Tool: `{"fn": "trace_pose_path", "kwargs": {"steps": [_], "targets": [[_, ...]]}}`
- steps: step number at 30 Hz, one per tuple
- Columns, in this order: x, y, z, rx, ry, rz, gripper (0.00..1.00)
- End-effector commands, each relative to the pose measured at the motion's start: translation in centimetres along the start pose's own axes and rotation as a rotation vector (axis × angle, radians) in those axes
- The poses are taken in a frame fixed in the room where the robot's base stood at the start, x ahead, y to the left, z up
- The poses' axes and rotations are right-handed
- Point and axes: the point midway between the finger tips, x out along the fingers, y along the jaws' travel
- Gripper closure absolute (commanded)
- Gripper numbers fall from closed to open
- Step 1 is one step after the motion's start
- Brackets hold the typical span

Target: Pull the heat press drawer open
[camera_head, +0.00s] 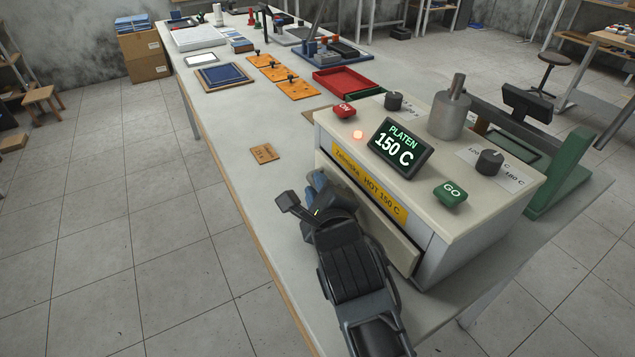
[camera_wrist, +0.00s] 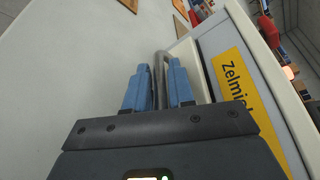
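In the head view my gripper (camera_head: 322,190) is at the drawer front, and my wrist hides the handle there.
The press top carries a red button (camera_head: 344,111), a green GO button (camera_head: 450,194), a platen display (camera_head: 400,147) and a metal cylinder (camera_head: 449,115). A small orange card (camera_head: 264,154) lies on the bench. The bench top left of the press is mostly clear.

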Motion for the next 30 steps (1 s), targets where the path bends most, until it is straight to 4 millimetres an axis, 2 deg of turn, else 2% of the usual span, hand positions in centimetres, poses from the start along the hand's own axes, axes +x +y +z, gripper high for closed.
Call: {"fn": "trace_pose_path", "kwargs": {"steps": [11, 19, 30], "targets": [[0.67, 0.0, 0.0, 0.0, -0.001, -0.001, 0.77], [0.66, 0.01, -0.01, 0.0, 0.0, 0.0, 1.0], [0.65, 0.04, -0.02, 0.0, 0.0, 0.0, 1.0]]}}
